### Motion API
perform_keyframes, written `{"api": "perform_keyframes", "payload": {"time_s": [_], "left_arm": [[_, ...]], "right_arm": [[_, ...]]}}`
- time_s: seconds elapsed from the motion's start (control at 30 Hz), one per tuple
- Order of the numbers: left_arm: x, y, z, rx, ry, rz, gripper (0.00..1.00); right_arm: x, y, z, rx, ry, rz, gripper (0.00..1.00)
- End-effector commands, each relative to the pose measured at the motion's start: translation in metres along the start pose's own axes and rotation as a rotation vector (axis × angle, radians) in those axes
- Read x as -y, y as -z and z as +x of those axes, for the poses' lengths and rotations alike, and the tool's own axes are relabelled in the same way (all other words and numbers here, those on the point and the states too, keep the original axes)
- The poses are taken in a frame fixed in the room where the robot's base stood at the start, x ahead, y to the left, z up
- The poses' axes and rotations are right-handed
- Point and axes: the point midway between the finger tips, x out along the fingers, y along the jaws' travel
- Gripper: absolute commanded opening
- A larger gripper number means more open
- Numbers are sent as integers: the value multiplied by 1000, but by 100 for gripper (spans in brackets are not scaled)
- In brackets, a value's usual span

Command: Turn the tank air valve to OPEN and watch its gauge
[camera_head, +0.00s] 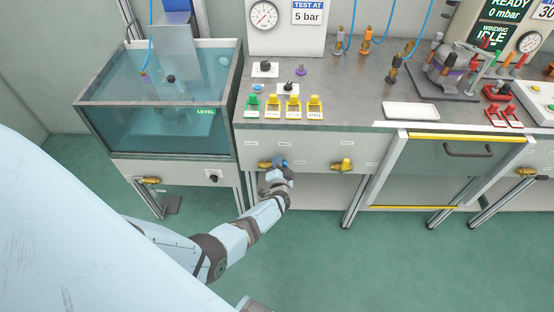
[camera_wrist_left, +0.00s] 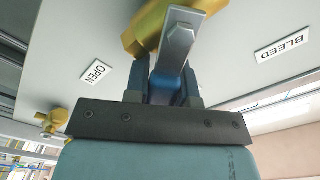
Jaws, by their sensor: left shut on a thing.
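My left gripper (camera_head: 280,162) is at the bench's front panel, shut on the lever handle of a brass-yellow valve (camera_head: 264,164). In the left wrist view the grey lever (camera_wrist_left: 178,42) stands between the gripper's fingers (camera_wrist_left: 165,85), with the yellow valve body (camera_wrist_left: 148,25) behind it. An OPEN label (camera_wrist_left: 97,72) is to the left of the lever and a BLEED label (camera_wrist_left: 283,47) to the right. A round white gauge (camera_head: 264,15) is on the upright panel above, beside a "TEST AT 5 bar" sign (camera_head: 308,12). My right gripper is not in view.
A water tank (camera_head: 160,135) stands left, with another yellow valve (camera_head: 149,180) below it. A second yellow valve (camera_head: 342,165) is right of my gripper. Yellow and green switches (camera_head: 292,106) line the bench top. The green floor (camera_head: 330,260) in front is clear.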

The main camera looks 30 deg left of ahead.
Motion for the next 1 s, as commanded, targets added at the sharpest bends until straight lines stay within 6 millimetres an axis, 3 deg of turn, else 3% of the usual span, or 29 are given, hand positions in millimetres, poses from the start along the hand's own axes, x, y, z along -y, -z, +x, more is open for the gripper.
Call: {"api": "perform_keyframes", "payload": {"time_s": [0.5, 1.0], "left_arm": [[-25, -5, 1, 0, 1, 452, 0], [-32, -11, 2, 0, 3, 652, 0]], "right_arm": [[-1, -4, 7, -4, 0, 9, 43], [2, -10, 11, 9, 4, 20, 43]]}}
